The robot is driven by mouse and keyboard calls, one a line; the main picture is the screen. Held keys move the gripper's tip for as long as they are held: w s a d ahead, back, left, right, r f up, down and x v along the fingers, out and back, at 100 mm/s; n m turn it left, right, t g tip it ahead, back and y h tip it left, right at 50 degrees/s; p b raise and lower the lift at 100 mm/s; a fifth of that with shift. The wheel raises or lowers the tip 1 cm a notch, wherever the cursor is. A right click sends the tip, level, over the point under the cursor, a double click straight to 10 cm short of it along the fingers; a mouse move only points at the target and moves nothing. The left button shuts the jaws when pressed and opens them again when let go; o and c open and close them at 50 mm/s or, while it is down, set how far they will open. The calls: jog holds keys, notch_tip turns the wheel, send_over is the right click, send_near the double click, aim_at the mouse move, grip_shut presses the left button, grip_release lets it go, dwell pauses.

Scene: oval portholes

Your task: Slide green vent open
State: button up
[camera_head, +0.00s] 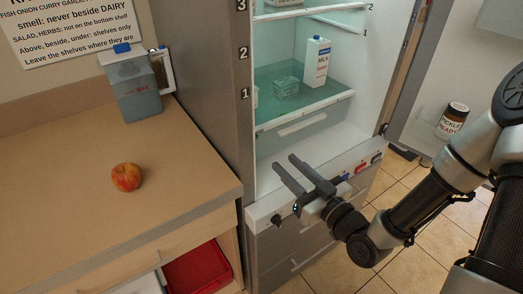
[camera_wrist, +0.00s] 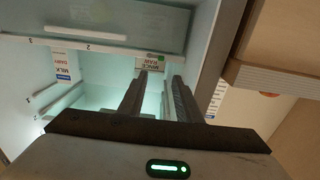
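No green vent can be made out in either view. A blue slider (camera_head: 361,167) and a red slider (camera_head: 376,157) sit on the white strip below the open fridge compartment. My gripper (camera_head: 286,162) is in front of this strip and hides part of it, left of these sliders. The two dark fingers are apart with nothing between them, pointing into the fridge opening. In the wrist view my gripper (camera_wrist: 158,78) also shows open, facing the fridge interior.
A milk carton (camera_head: 315,63) and a clear box (camera_head: 286,87) stand on a shelf. A black knob (camera_head: 276,219) is on the strip.

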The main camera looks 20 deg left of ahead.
aim_at(257, 137)
jog(key=b+x, duration=0.5)
jog(key=x, duration=0.8)
jog(key=shift+s, duration=0.1)
jog(key=shift+c, duration=0.2)
jog(key=shift+d, duration=0.1)
grip_shut()
